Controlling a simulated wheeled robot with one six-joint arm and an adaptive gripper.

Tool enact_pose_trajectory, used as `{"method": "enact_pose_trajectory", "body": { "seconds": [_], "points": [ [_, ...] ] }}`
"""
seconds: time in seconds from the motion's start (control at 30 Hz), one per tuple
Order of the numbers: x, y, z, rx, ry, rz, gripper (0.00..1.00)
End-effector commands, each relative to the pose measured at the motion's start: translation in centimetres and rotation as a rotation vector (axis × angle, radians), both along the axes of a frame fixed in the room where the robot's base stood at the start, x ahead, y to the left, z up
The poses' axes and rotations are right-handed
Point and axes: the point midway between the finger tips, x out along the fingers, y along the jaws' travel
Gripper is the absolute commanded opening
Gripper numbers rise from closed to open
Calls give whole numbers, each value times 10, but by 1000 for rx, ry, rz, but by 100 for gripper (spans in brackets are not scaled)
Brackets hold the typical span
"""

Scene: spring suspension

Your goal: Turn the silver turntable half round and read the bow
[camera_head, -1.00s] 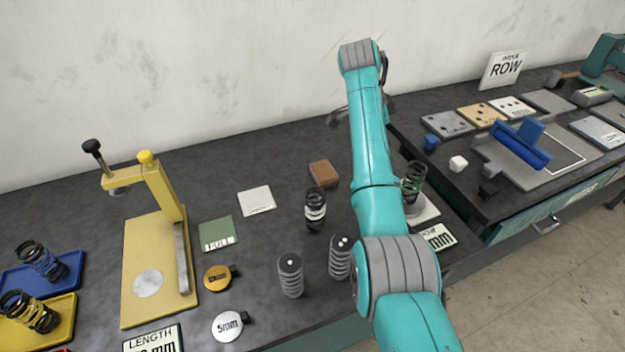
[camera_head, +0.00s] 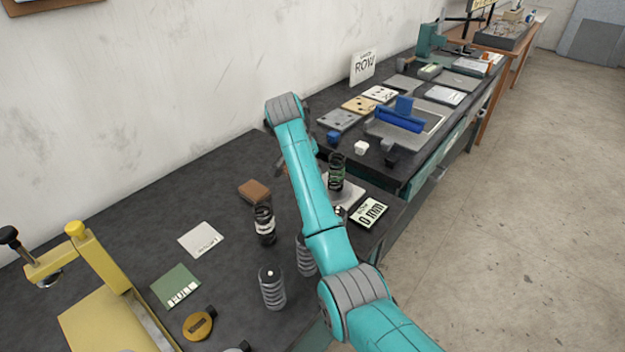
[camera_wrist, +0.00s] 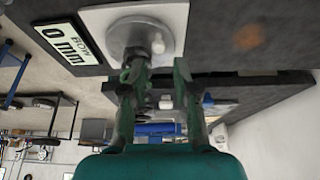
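The silver turntable (camera_wrist: 146,32) is a round disc on a white base plate (camera_wrist: 92,18) in the wrist view. A dark upright and a small silver knob (camera_wrist: 158,46) show at its rim near my fingertips; I cannot tell whether they touch. In the head view a dark green coil spring (camera_head: 337,172) stands upright over the white base. The bow display (camera_head: 370,213) beside it reads 0 mm, and it also shows in the wrist view (camera_wrist: 58,46). My gripper (camera_wrist: 158,78) is open, its two fingers apart. In the head view my arm largely hides it.
Near my arm stand a black-and-white spring (camera_head: 264,226), a grey spring (camera_head: 272,287) and a brown block (camera_head: 255,191). A yellow press (camera_head: 105,270) is at the left. A second bench holds a blue tool (camera_head: 400,116) and a ROW sign (camera_head: 363,66). The floor at right is clear.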

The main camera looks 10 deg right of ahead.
Motion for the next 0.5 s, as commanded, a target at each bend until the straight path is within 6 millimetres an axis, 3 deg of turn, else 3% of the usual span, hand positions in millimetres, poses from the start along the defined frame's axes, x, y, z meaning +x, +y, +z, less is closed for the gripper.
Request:
{"method": "enact_pose_trajectory", "body": {
  "seconds": [0.2,0.5],
  "points": [
    [7,-11,-32,-1,3,0,30],
    [11,-16,-48,-1,1,0,30]
  ]
}}
